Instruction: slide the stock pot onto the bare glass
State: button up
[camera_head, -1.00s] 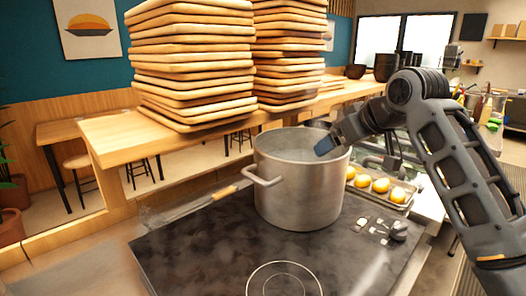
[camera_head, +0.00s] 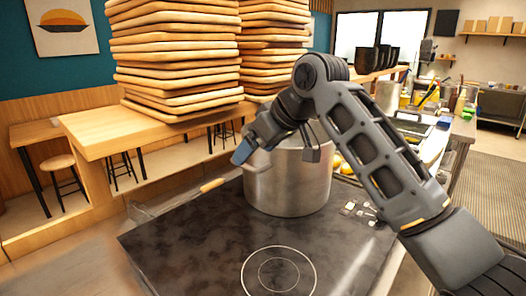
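The stock pot (camera_head: 290,185), a tall silver metal pot, stands upright on the back of the black glass cooktop (camera_head: 200,245). A bare stretch of the glass with a thin ring marking (camera_head: 278,277) lies in front of it. My gripper (camera_head: 278,151) is over the near left side of the pot's rim. Its two fingers are spread apart, one at the left by the pot's side handle and one in front of the rim at the right. The gripper hides much of the rim and the handle. I cannot tell whether it touches the pot.
A wooden-handled utensil (camera_head: 211,186) lies at the cooktop's back left edge. Small control knobs (camera_head: 362,210) are right of the pot. A wooden counter (camera_head: 110,135) with tall stacks of boards (camera_head: 175,60) stands behind. The front and left of the glass are clear.

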aim_at(247, 165)
jog(key=b+x, duration=0.1)
jog(key=x, duration=0.1)
jog(key=b+x, duration=0.1)
jog(key=x, duration=0.1)
jog(key=shift+d+f, duration=0.25)
jog(key=shift+f, duration=0.1)
jog(key=shift+w+a+f, duration=0.1)
jog(key=shift+a+f, duration=0.05)
jog(key=shift+a, duration=0.05)
jog(key=shift+x, duration=1.65)
jog(key=shift+w+d, duration=0.1)
jog(key=shift+f, duration=0.15)
jog(key=c, duration=0.8)
jog(key=shift+c, duration=0.6)
